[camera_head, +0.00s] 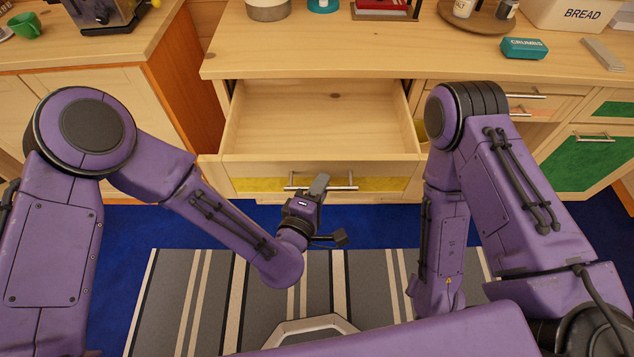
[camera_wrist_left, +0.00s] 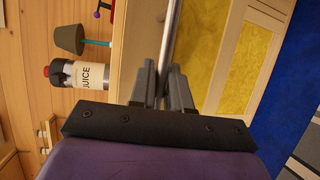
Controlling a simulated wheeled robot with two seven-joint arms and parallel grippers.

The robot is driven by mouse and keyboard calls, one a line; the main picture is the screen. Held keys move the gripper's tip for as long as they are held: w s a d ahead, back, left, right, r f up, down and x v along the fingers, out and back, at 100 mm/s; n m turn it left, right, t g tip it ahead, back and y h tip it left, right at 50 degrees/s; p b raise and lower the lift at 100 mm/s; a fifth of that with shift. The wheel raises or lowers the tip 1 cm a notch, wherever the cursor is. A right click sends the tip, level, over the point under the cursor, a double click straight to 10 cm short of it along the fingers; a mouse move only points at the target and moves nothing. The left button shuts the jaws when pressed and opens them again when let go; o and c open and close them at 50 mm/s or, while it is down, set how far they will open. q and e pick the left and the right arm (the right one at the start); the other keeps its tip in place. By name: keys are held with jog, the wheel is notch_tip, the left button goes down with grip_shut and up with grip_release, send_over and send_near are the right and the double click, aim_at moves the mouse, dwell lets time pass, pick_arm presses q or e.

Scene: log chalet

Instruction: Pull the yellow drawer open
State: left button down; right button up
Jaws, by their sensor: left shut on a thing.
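The yellow drawer (camera_head: 260,184) stands well out from the counter, and its wooden inside looks empty. A metal bar handle (camera_head: 340,187) runs across its yellow front. My left gripper (camera_head: 318,185) is at the middle of that handle. In the left wrist view, the left gripper (camera_wrist_left: 163,85) is shut on the handle bar (camera_wrist_left: 172,35), with the yellow panel (camera_wrist_left: 201,45) to its right. My right arm (camera_head: 440,210) hangs at the right of the drawer, and its gripper does not show.
The wooden counter (camera_head: 420,50) carries a teal crumbs box (camera_head: 524,48), a bread bin (camera_head: 575,14) and a round tray (camera_head: 478,20). A green-fronted cabinet (camera_head: 582,160) is at the right. A striped rug (camera_head: 220,290) lies on the blue floor (camera_head: 130,225) before the drawer.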

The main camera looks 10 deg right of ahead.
pick_arm(q)
jog(key=c, duration=1.2)
grip_release()
jog(key=shift+o, duration=0.2)
jog(key=b+v, duration=0.2)
jog(key=v, duration=0.8)
jog(key=shift+s+a, duration=0.2)
jog(key=shift+r, duration=0.1)
